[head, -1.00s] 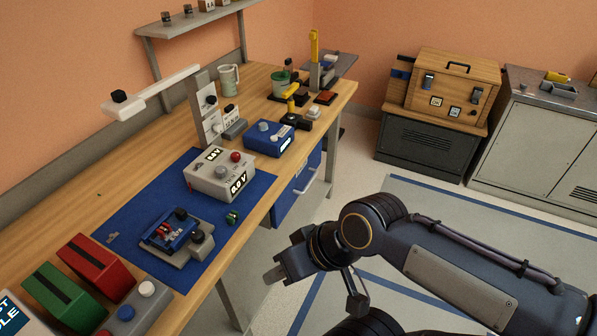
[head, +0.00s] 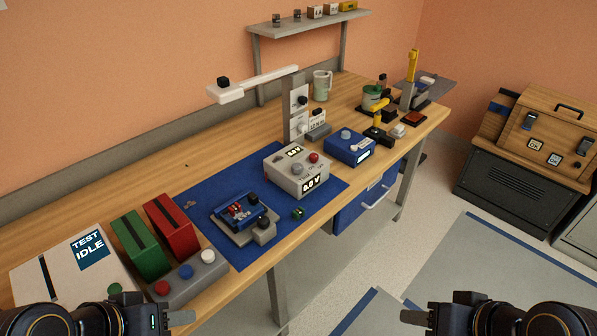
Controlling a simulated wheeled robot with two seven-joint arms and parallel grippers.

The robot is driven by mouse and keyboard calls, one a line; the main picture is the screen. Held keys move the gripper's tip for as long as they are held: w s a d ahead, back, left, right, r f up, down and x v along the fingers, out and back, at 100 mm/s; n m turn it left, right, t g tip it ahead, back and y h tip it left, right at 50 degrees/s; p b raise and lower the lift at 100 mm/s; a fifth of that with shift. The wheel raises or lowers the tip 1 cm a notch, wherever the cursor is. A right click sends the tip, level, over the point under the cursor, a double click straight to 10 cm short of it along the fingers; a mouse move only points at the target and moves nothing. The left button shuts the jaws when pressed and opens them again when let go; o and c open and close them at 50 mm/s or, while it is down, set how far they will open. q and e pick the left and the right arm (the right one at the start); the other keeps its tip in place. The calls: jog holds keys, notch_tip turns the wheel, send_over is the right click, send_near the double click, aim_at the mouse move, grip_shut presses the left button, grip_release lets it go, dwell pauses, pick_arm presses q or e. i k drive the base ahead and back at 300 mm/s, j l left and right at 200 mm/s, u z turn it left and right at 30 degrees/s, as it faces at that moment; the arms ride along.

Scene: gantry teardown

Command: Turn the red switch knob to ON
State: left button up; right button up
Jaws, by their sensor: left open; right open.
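A grey box (head: 284,178) with displays stands on the blue mat at the middle of the bench. A small red knob (head: 314,157) sits on its top, beside a grey knob (head: 297,169). The knob's setting is too small to read, and I cannot tell whether it is the switch knob. My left gripper (head: 182,318) is open and empty at the bottom left, near the bench's front edge. My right gripper (head: 412,317) is open and empty at the bottom right, over the floor. Both are well apart from the grey box.
A blue fixture (head: 240,213) and small green part (head: 298,213) lie nearby. A button panel (head: 185,283) and green and red blocks stand at left. A lamp arm (head: 252,84) hangs above the bench. A wooden cabinet (head: 545,125) with switches stands right. The floor at right is clear.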

aim_at(313, 157)
jog(key=i+l+u, duration=0.75)
jog(key=l, duration=0.35)
jog(key=i, duration=0.05)
